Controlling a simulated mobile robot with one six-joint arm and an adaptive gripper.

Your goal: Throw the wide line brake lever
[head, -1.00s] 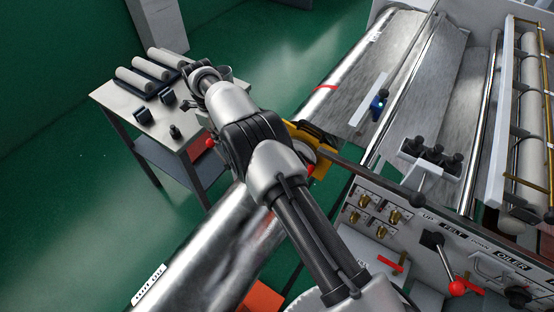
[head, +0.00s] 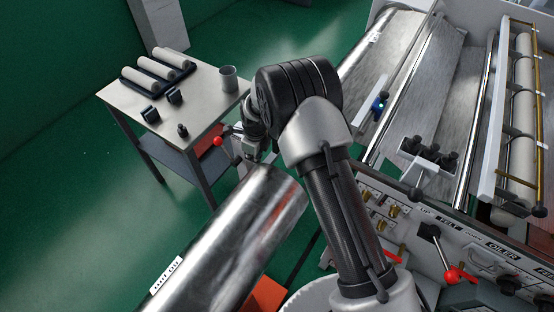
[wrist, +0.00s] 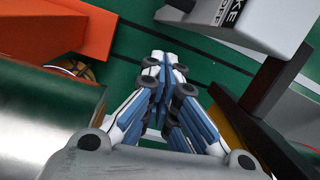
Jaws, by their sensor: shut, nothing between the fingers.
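My gripper (wrist: 167,72) is shut and empty in the wrist view, its blue and white fingers together over the green floor. In the head view the fingers are hidden; my arm bends down behind the big metal roll. A pale plate (wrist: 236,18) lettered "KE" and "OFF" lies ahead and right of the fingertips in the wrist view. A dark bar (wrist: 273,85) stands to their right, apart from them. A red ball knob (head: 218,141) shows left of my wrist in the head view. I cannot tell for certain which part is the wide line brake lever.
The metal roll (head: 232,235) lies close on the left in the wrist view too (wrist: 50,115). An orange block (wrist: 60,25) is beyond it. A side table (head: 205,85) with rollers stands left. The control panel (head: 480,250) with a red-knobbed lever (head: 452,275) is right.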

